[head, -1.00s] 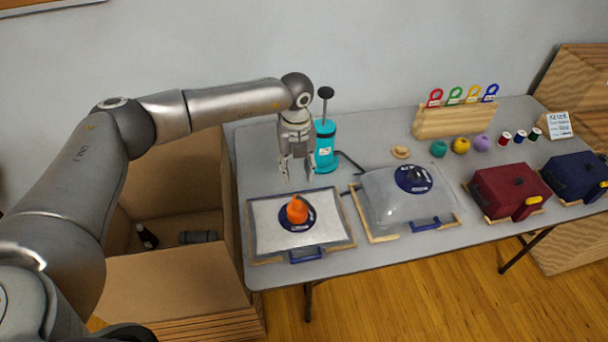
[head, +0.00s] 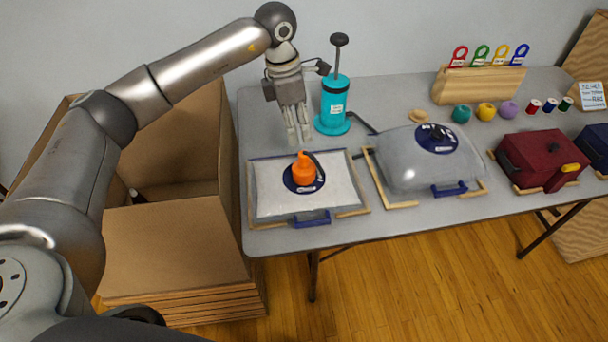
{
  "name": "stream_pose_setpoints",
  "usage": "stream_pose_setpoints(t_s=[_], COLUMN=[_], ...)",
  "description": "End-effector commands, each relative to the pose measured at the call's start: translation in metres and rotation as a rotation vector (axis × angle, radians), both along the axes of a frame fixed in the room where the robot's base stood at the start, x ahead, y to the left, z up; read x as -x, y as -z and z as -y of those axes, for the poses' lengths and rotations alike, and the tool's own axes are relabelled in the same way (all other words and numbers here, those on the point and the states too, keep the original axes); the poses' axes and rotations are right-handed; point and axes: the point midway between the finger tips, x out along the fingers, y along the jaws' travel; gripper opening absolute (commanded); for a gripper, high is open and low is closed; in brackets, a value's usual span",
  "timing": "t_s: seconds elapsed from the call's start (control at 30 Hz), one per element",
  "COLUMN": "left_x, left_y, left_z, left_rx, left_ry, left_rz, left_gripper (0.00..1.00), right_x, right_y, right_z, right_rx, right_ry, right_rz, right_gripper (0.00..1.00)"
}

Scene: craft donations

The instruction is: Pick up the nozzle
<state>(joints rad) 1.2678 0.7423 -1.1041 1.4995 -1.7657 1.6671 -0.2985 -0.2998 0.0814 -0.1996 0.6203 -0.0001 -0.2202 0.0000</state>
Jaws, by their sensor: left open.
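The orange nozzle (head: 303,170) stands upright on the round dark blue valve of a clear flat bag (head: 270,198) at the table's left end. The teal hand pump (head: 334,103) with a black knob stands close to the right of the gripper. My right gripper is not in view.
A puffed clear bag (head: 410,165), a dark red bag (head: 535,160) and a navy bag continue along the grey table (head: 400,213). An open cardboard box (head: 180,245) stands left of the table. A wooden rack (head: 475,85) with coloured tags is at the back.

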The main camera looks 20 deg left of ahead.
Motion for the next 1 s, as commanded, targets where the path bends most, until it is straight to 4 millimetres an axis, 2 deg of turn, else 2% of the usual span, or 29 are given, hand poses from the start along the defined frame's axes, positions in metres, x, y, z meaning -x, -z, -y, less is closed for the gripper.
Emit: stream_pose_setpoints(t_s=[0.13,0.4,0.57,0.83,1.0], left_x=[0.000,-0.003,-0.004,-0.008,-0.009], left_y=[0.010,0.048,0.059,0.097,0.106], left_z=[0.000,0.005,0.007,0.013,0.014], left_rx=[-0.002,-0.002,-0.001,-0.002,-0.002], left_ry=[0.040,0.039,0.038,0.038,0.036], left_rz=[0.005,0.005,0.005,0.003,0.007], left_gripper=[0.49,0.49,0.49,0.49,0.49], right_x=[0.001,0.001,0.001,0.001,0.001], right_y=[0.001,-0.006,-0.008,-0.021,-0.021], right_z=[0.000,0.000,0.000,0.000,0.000], right_rx=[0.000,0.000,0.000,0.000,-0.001], right_ry=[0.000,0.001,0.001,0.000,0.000], right_rz=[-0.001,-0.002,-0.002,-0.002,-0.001], right_gripper=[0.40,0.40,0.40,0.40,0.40])
